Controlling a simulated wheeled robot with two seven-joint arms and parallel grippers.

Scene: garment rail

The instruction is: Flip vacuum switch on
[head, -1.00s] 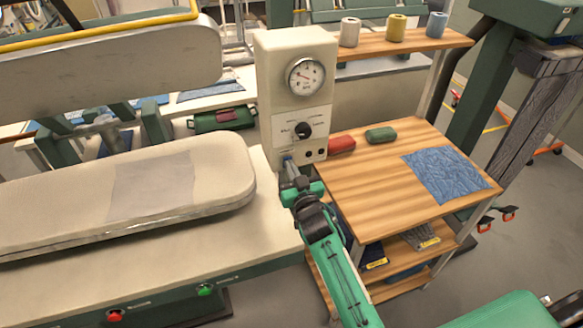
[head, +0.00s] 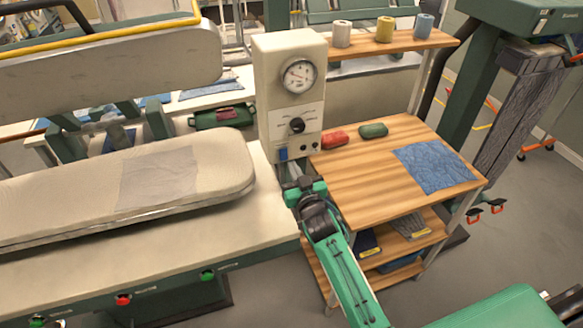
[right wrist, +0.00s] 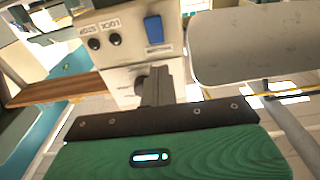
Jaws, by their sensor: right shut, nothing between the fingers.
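The white control box (head: 288,60) stands at the end of the pressing table. A blue rocker switch (head: 283,154) sits low on the left of its front face. It also shows in the right wrist view (right wrist: 154,29), beside two dark round buttons (right wrist: 104,41). Which way the switch is tipped I cannot tell. My right gripper (head: 290,172) is shut and empty, just below the switch at the foot of the box. In the right wrist view its fingers (right wrist: 154,86) point toward the box, apart from the switch in the picture. My left gripper is not in view.
A dial gauge (head: 298,75) and black knob (head: 296,125) are higher on the box. The padded pressing board (head: 80,190) lies left. A wooden cart (head: 350,175) at right holds a red object (head: 334,140), a green object (head: 373,130) and blue cloth (head: 435,166).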

